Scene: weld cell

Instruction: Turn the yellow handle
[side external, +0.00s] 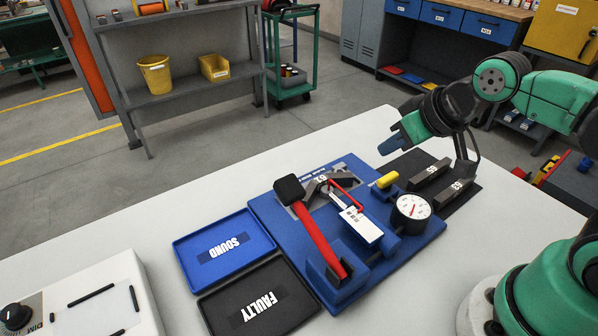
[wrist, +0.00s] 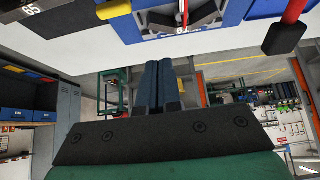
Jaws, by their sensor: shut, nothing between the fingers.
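The yellow handle (side external: 387,180) is a short yellow bar on the blue fixture (side external: 268,212), just above the round dial gauge (side external: 411,207) in the side view. In the wrist view the yellow handle (wrist: 114,9) shows at the top edge, partly cut off. My gripper (side external: 388,146) is above and beyond the handle, with a clear gap between them. Its blue fingers are together and hold nothing; they also show in the wrist view (wrist: 158,68), pointing up the picture.
A red lever with a black knob (side external: 289,189) stands on the fixture. Dark blocks marked 65 (side external: 457,189) lie on a black mat beside the gauge. A blue SOUND tray (side external: 181,255) and a black FAULTY tray (side external: 214,317) lie left. The table behind the fixture is clear.

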